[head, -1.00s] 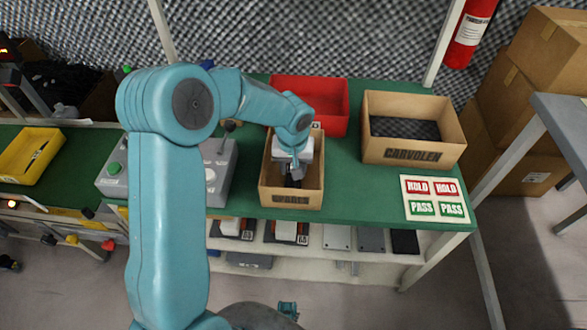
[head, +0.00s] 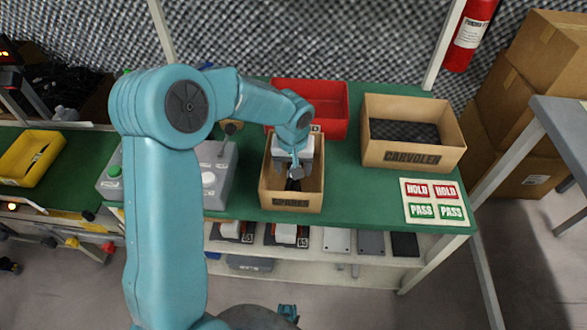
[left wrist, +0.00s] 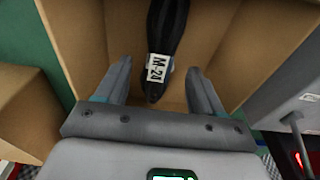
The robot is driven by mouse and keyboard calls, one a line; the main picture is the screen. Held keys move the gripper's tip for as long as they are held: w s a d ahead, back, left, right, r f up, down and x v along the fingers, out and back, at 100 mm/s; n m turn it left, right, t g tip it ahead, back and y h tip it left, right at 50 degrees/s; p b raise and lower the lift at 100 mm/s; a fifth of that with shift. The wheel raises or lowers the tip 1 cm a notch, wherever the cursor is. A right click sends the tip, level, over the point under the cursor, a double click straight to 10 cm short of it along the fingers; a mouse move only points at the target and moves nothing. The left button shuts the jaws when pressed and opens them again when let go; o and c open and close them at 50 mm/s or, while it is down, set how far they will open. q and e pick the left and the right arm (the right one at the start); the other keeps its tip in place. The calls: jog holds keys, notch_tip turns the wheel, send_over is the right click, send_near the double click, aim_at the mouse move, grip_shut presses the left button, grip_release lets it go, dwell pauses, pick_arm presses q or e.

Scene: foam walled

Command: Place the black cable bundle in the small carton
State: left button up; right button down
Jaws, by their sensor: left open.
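The small carton (head: 291,204), brown and open-topped, stands on the green bench. My left gripper (head: 294,166) points down into it. The black cable bundle (head: 293,185) shows as a dark shape inside, below the fingers. In the left wrist view, the bundle (left wrist: 168,28) is a dark strip with a white "M-20" label, inside the carton (left wrist: 85,35). My left gripper (left wrist: 158,68) is open, its fingers on either side of the bundle's near end with visible gaps. The bundle's far end is cut off by the picture edge. My right gripper is not in view.
A red bin (head: 336,98) stands behind the carton. A larger carton (head: 412,156) is to the right, beside a HOLD/PASS sign (head: 434,190). A grey control box (head: 218,172) stands close on the left. The green bench between the two cartons is clear.

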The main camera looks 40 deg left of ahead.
pick_arm(q)
notch_tip(320, 180, up, 10)
jog(key=s+p, duration=0.1)
jog(key=shift+d+f, duration=0.25)
jog(key=shift+d, duration=0.1)
